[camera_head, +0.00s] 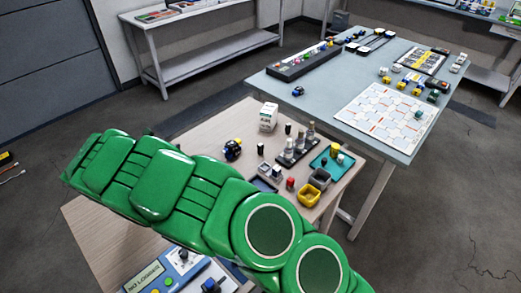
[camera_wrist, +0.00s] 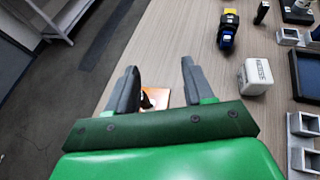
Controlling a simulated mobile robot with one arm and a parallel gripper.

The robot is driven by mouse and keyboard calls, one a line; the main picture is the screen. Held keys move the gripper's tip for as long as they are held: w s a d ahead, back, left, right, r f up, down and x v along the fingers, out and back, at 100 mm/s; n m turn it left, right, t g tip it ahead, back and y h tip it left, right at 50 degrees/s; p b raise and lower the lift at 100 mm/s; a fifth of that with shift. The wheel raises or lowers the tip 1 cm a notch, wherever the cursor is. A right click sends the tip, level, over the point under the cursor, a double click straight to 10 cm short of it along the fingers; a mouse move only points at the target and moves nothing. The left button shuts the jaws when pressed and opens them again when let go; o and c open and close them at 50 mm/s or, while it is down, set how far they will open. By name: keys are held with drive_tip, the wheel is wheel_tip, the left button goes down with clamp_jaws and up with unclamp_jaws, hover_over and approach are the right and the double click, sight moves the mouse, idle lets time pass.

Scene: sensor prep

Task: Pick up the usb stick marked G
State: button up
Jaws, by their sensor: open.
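My gripper (camera_wrist: 158,88) is open in the wrist view, its two dark fingers apart over the left part of a light wooden tabletop (camera_wrist: 160,50). Between and beyond the fingers lies a small orange and white flat thing with a dark piece on it (camera_wrist: 150,98), partly hidden by my gripper. I cannot make out a letter G on anything. Small upright stick-like pieces stand on the wooden table in the head view: a dark one (camera_head: 288,129), another dark one (camera_head: 260,149) and a red-topped one (camera_head: 290,183). Which is the usb stick marked G cannot be told.
A white box (camera_wrist: 256,76) and a black, blue and yellow object (camera_wrist: 228,32) stand right of my gripper. A dark blue tray (camera_wrist: 293,75) and grey square holders (camera_wrist: 302,160) are farther right. My green arm hides much of the near table in the head view.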

drive_tip(key=w+d+g, duration=0.1)
drive_tip(key=w+d, duration=0.2)
drive_tip(key=d, duration=0.5)
drive_tip(key=w+d, duration=0.3)
drive_tip(key=d, duration=0.5)
drive_tip(key=m+g+h, duration=0.1)
drive_tip(key=m+h, duration=0.1)
hover_over(262, 145)
drive_tip(key=s+a, duration=0.3)
drive_tip(key=s, duration=0.1)
drive_tip(key=f, duration=0.6)
drive_tip(key=shift+w+a+f, duration=0.15)
drive_tip(key=shift+w+a, duration=0.05)
drive_tip(key=shift+a, duration=0.15)
drive_tip(key=shift+w+f, duration=0.1)
drive_tip(key=shift+f, duration=0.55)
drive_tip(key=shift+s+f+x, duration=0.1)
drive_tip(key=shift+f+x, duration=0.05)
drive_tip(key=shift+x, duration=1.75)
drive_tip(key=shift+s+f+x, duration=0.15)
drive_tip(key=shift+x, duration=1.75)
drive_tip(key=shift+c, duration=0.2)
clamp_jaws()
